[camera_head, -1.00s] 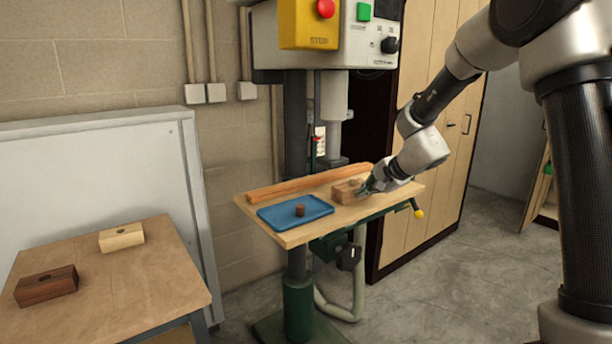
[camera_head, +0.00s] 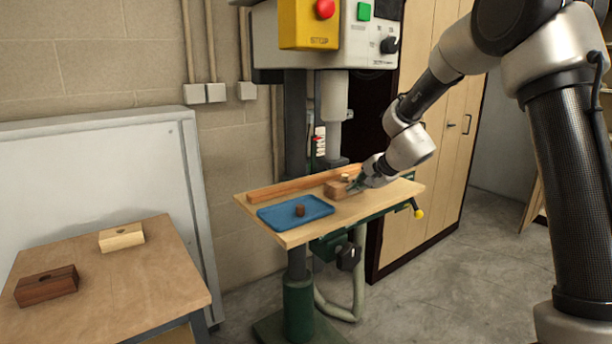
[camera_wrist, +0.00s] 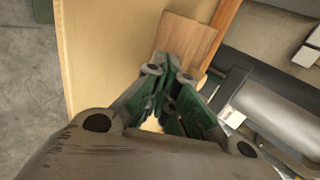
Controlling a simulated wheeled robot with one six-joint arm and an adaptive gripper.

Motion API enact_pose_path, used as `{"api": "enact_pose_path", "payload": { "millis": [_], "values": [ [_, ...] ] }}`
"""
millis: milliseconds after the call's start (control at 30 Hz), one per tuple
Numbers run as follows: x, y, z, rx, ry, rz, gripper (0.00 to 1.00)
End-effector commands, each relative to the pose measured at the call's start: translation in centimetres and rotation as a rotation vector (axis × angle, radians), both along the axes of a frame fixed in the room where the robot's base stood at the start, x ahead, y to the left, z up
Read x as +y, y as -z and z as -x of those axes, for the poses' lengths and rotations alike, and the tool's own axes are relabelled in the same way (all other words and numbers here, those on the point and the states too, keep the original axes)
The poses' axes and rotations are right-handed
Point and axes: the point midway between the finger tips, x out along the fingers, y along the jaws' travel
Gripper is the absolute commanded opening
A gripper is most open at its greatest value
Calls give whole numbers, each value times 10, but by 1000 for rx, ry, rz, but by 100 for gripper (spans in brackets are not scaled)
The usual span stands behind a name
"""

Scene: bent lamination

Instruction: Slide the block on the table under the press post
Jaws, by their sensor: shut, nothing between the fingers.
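The brown wooden block (camera_head: 335,189) lies on the press's wooden table (camera_head: 385,200), close to the front face of the long wooden strip. The grey press post (camera_head: 334,100) hangs above the table, its lower end (camera_head: 335,161) just above and behind the block in the head view. Whether the block is directly below it I cannot tell. My gripper (camera_head: 353,184) is shut and empty at the block's right end. In the wrist view, the block (camera_wrist: 187,40) is just ahead of my closed fingertips (camera_wrist: 170,72); contact is hard to judge.
The wooden strip (camera_head: 290,187) runs along the table's back. A blue tray (camera_head: 275,220) with a small brown peg (camera_head: 299,210) lies at front left. A side table (camera_head: 110,290) at left holds a pale block (camera_head: 121,238) and a dark block (camera_head: 46,286).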

Motion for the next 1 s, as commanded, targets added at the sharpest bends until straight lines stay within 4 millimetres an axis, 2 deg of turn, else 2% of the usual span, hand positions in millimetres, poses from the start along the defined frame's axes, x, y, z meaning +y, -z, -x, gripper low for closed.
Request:
{"api": "enact_pose_path", "payload": {
  "millis": [1000],
  "values": [
    [21,0,-29,0,-1,1,0]
  ]
}}
